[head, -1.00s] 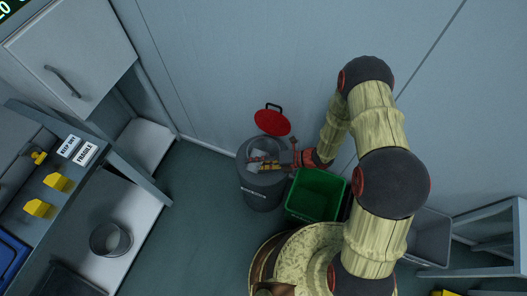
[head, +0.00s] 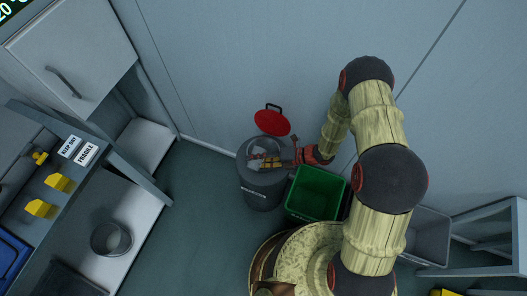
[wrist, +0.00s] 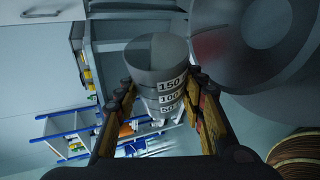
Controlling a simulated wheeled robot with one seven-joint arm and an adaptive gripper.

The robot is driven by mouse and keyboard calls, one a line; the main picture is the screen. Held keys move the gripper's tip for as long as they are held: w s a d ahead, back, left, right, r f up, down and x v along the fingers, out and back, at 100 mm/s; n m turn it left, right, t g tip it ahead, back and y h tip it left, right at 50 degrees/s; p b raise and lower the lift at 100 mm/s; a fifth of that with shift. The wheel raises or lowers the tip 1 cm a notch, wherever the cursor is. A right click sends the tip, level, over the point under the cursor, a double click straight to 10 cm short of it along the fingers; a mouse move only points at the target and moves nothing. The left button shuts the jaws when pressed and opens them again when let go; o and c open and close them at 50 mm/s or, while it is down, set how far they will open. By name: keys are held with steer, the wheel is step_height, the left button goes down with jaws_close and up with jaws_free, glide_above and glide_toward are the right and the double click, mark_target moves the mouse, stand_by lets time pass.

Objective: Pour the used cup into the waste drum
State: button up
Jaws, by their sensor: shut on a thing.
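The waste drum (head: 262,190) is a dark grey cylinder with a pale label, standing on the floor. Its red lid (head: 271,122) with a black handle is raised at the back, against the wall side. My gripper (head: 268,163) is over the drum's top, reaching in from the right. In the wrist view my gripper (wrist: 160,105) is shut on the used cup (wrist: 158,75), a translucent grey cup marked 150, 100 and 50. Its contents cannot be made out. A large dark round shape (wrist: 265,25), probably the drum, is at the upper right.
A green bin (head: 317,193) stands right beside the drum, under my arm. A grey bin (head: 430,228) is farther right. Floor between bench and drum is clear.

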steer(key=shift+w+d+r, duration=0.15)
steer(key=shift+w, duration=0.15)
steer(key=shift+w+f+m+g+y, duration=0.25)
steer(key=shift+m+g+y, duration=0.2)
steer(key=shift+m, duration=0.25)
stand_by(1.2)
steer(key=shift+s+r+n+t+h, duration=0.15)
steer(key=shift+r+n+t+h, duration=0.15)
steer(key=shift+n, duration=0.1)
steer(key=shift+s+a+f+n+t+h+b, duration=0.25)
steer(key=shift+s+n+t, duration=0.1)
steer(key=shift+s, duration=0.1)
steer(key=shift+s+a+f+n+t+h+b, duration=0.1)
steer(key=shift+s+a+f+n+t+b, duration=0.15)
steer(key=shift+s+n, duration=0.15)
steer(key=shift+d+r, duration=0.1)
